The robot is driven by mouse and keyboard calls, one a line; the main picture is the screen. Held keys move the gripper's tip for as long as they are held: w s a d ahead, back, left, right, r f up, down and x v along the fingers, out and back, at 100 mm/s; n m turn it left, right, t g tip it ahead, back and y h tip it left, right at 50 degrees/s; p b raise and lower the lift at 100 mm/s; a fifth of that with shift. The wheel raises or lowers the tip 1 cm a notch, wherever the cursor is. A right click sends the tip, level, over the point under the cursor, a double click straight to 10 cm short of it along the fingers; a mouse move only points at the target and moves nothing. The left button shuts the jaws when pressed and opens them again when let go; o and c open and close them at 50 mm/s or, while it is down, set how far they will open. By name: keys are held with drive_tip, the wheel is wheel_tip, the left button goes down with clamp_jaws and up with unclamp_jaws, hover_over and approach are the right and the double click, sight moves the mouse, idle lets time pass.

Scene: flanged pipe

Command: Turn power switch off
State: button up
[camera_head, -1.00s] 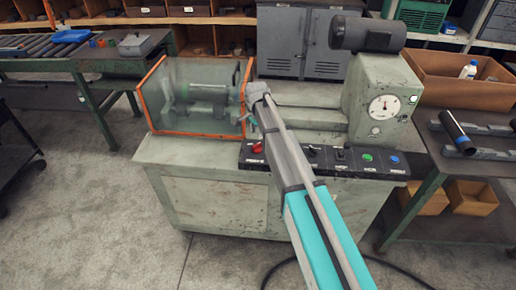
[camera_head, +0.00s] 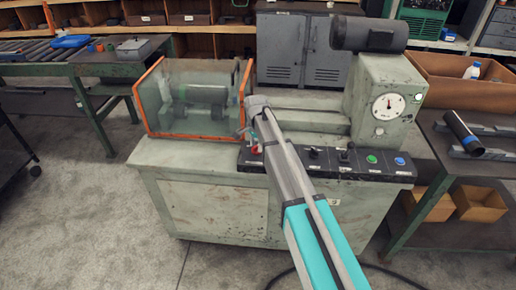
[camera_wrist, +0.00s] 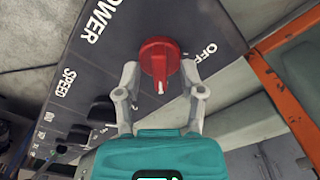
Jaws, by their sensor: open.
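The power switch is a red rotary knob (camera_wrist: 160,60) on the black control panel (camera_wrist: 120,40), with a white pointer mark toward the bottom of the wrist view. White "POWER" lettering is at upper left of it and "OFF" to its right. My gripper (camera_wrist: 160,70) is open, with one finger on each side of the knob. I cannot tell whether the fingers touch it. In the head view, the gripper (camera_head: 252,138) is at the left end of the panel and partly hides the red knob.
The panel also carries black switches, a green button (camera_head: 371,159) and a blue button (camera_head: 399,161) to the right. A clear guard with an orange frame (camera_head: 148,75) stands just left of the arm. A gauge (camera_head: 388,106) is at right.

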idle(0.3)
clamp_jaws()
drive_tip(key=shift+d, duration=0.35)
drive_tip(key=shift+a, duration=0.25)
